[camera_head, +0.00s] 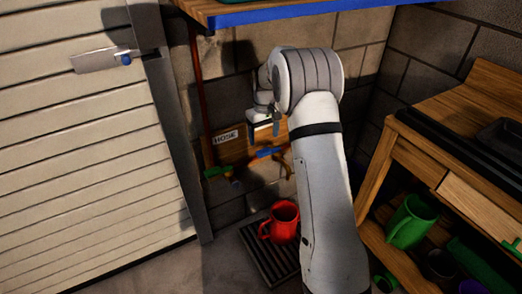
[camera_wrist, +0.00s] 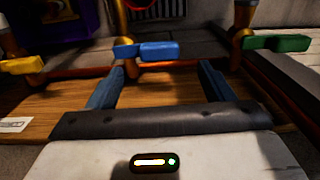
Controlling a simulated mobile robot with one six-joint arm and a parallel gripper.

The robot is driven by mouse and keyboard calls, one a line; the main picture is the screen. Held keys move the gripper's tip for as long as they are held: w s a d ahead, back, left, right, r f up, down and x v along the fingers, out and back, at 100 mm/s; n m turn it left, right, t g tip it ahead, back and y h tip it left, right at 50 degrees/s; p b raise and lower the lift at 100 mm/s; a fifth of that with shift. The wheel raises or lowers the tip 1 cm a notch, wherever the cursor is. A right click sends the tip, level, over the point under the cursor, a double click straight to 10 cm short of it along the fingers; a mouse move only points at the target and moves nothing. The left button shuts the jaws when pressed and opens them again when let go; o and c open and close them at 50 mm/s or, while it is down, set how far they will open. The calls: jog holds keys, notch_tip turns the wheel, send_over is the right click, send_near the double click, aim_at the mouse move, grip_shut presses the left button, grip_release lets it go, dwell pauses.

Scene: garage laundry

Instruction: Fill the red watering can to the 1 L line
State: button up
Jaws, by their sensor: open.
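The red watering can (camera_head: 283,222) stands upright on a dark floor grate (camera_head: 260,251), below the taps. Its water level and any 1 L line cannot be made out. A tap with a blue lever (camera_head: 269,152) is on the wall above it. In the wrist view the blue lever (camera_wrist: 158,51) lies just ahead of my gripper (camera_wrist: 163,66), across the gap between the fingertips. My gripper is open and empty; contact with the lever cannot be told. Part of a red thing (camera_wrist: 148,3), probably the can, shows at the top edge.
A green lever (camera_wrist: 275,43) and a yellow lever (camera_wrist: 22,65) flank the blue one. A HOSE label (camera_head: 226,137) is on the wooden board. A wooden bench (camera_head: 425,165) with a green jug (camera_head: 411,221) stands right; a blue-edged shelf (camera_head: 290,12) hangs above.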

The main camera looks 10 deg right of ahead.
aim_at(264, 150)
notch_tip(264, 150, down, 6)
jog(key=shift+f+b, duration=0.2)
jog(key=shift+b, duration=0.7)
